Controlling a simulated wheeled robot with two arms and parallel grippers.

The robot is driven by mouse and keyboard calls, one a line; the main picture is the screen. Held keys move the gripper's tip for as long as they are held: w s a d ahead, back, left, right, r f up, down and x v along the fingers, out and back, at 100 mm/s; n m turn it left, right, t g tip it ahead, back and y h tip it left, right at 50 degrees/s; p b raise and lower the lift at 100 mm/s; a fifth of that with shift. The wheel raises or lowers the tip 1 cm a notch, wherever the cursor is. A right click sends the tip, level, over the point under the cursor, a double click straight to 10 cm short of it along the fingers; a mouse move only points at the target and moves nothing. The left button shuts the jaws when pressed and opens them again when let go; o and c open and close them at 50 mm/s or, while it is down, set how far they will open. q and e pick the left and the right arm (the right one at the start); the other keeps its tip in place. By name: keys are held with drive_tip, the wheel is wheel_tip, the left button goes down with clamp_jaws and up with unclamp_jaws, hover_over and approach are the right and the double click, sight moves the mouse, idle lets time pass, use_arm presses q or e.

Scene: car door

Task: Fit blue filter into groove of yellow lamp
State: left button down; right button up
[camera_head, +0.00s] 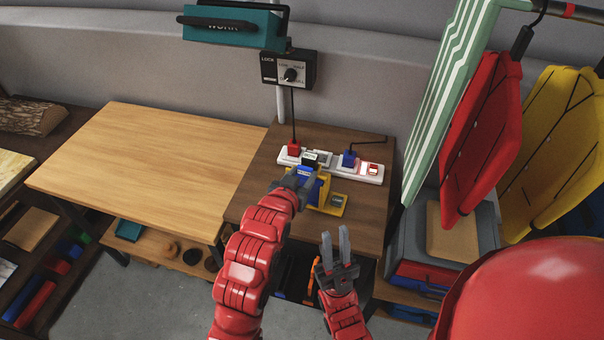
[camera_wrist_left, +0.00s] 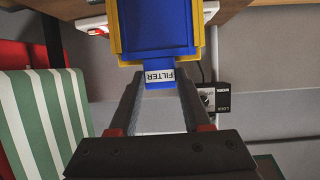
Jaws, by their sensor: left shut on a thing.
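The blue filter (camera_head: 307,171) is at the yellow lamp (camera_head: 333,210) on the dark wood table in the head view. In the left wrist view, the blue filter (camera_wrist_left: 158,28) lies within the yellow frame of the lamp (camera_wrist_left: 198,22), with yellow along both sides. Its tab, labelled FILTER, sticks out towards my gripper. My left gripper (camera_wrist_left: 160,82) is shut on this tab, one finger on each side. How deep the filter sits in the groove cannot be told.
A white power strip (camera_head: 343,167) with red and blue plugs lies behind the lamp. A black control box (camera_head: 288,70) hangs on a post. A light wood table (camera_head: 150,165) at left is clear. Red and yellow bags (camera_head: 484,135) hang at right.

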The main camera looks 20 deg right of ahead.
use_arm(q)
drive_tip(key=shift+c, duration=1.4)
unclamp_jaws()
drive_tip(key=shift+s+a+r, duration=0.1)
drive_tip(key=shift+s+a, duration=0.15)
drive_tip(key=shift+s, duration=0.15)
drive_tip(key=p+v, duration=1.6)
drive_tip(key=shift+a+p, duration=0.25)
drive_tip(key=shift+p, duration=0.05)
drive_tip(key=shift+r, duration=0.1)
